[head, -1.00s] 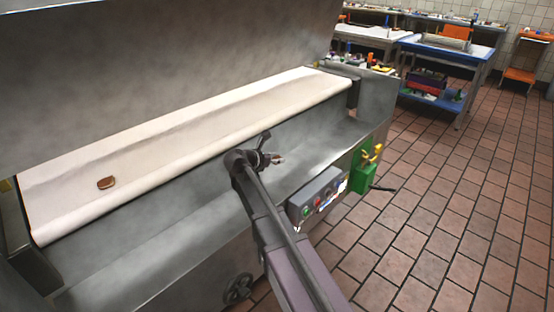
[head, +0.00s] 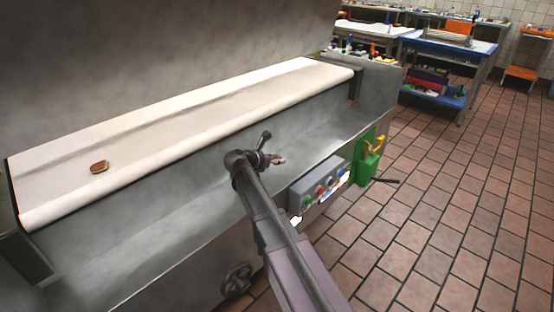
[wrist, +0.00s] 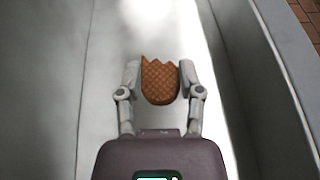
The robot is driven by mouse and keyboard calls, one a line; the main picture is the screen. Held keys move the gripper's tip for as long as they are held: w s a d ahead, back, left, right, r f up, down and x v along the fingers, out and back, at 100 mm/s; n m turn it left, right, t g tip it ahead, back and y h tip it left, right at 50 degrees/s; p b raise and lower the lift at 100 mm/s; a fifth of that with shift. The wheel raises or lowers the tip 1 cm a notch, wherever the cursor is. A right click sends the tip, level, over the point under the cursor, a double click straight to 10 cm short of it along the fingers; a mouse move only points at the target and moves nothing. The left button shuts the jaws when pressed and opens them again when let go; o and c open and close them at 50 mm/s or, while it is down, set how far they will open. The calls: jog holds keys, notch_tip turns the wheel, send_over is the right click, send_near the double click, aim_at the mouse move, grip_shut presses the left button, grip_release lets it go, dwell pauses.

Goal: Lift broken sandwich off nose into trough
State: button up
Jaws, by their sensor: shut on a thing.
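In the wrist view my gripper (wrist: 160,82) is shut on the broken sandwich (wrist: 160,85), a brown waffle-textured piece with a jagged far edge. One finger is at each side of it. In the head view my gripper (head: 276,158) is small and dark, out over the grey metal trough (head: 165,218) in front of the belt; the held piece is hard to make out there. The trough's pale floor also shows beneath the piece in the wrist view (wrist: 103,70). The belt's rounded nose (head: 190,145) lies behind and left of my gripper, with no sandwich on it.
A brown sandwich (head: 99,167) lies on the cream belt (head: 200,110) at the left. A control box (head: 318,188) and a green holder (head: 367,165) are on the machine's front right. Blue workbench (head: 450,50) stands behind; the tiled floor at right is clear.

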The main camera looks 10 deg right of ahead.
jog(key=shift+f, duration=0.25)
jog(key=o, duration=0.8)
jog(key=shift+r, duration=0.1)
